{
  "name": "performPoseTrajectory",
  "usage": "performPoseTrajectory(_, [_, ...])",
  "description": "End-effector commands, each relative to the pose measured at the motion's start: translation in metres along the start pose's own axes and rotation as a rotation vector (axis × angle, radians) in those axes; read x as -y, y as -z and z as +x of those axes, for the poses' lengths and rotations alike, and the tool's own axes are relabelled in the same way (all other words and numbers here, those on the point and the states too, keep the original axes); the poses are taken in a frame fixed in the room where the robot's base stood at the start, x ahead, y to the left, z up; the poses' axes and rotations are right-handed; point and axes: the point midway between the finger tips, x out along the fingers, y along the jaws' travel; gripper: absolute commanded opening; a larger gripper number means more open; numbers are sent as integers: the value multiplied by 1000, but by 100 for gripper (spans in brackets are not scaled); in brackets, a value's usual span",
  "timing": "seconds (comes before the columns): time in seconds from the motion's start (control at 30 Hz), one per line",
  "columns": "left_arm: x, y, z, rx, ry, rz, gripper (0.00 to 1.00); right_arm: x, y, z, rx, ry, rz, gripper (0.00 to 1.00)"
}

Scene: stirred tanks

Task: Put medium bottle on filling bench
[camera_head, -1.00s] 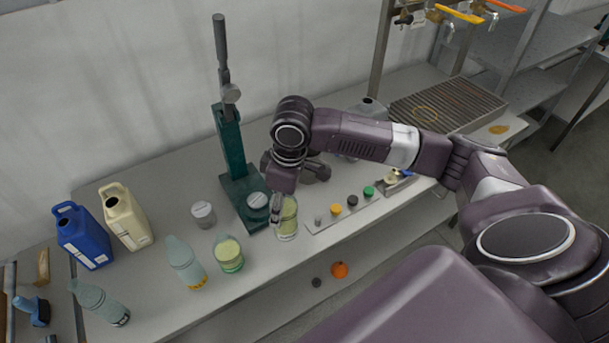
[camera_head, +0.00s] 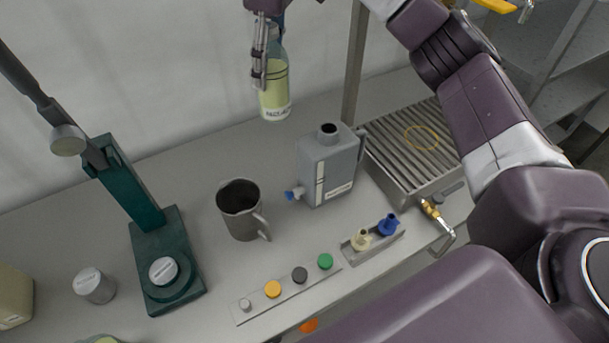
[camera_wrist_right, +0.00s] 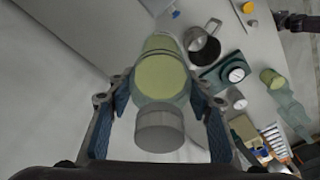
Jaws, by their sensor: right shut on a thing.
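The medium bottle (camera_head: 275,95), clear with yellow-green liquid and a white label near its base, hangs nearly upright above the back of the grey bench (camera_head: 190,185). My right gripper (camera_head: 259,72) is shut on it. In the right wrist view the bottle (camera_wrist_right: 160,82) lies between the two blue-padded fingers (camera_wrist_right: 165,118), its grey cap toward the camera. The gripper partly hides the bottle's upper part in the head view. Clear air shows below the bottle. My left gripper is not in the head view.
A grey jerrycan (camera_head: 330,168) and a metal jug (camera_head: 240,210) stand below and in front of the bottle. A slatted tray (camera_head: 400,150) is to the right. A green press stand (camera_head: 165,260) is at left, with a row of coloured caps (camera_head: 299,275) at the front.

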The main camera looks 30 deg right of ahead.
Motion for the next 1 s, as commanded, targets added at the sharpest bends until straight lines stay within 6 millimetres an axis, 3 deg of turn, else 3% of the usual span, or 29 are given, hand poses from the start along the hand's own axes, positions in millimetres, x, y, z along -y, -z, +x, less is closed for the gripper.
performPoseTrajectory(0.17, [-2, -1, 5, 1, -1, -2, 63, 3, 1, 5, 0, 4, -11, 11])
performPoseTrajectory(0.53, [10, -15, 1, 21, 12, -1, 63, 2, -14, 89, 3, 3, -8, 11])
performPoseTrajectory(1.0, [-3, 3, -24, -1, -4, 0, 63, 2, -31, 206, 1, 2, -8, 11])
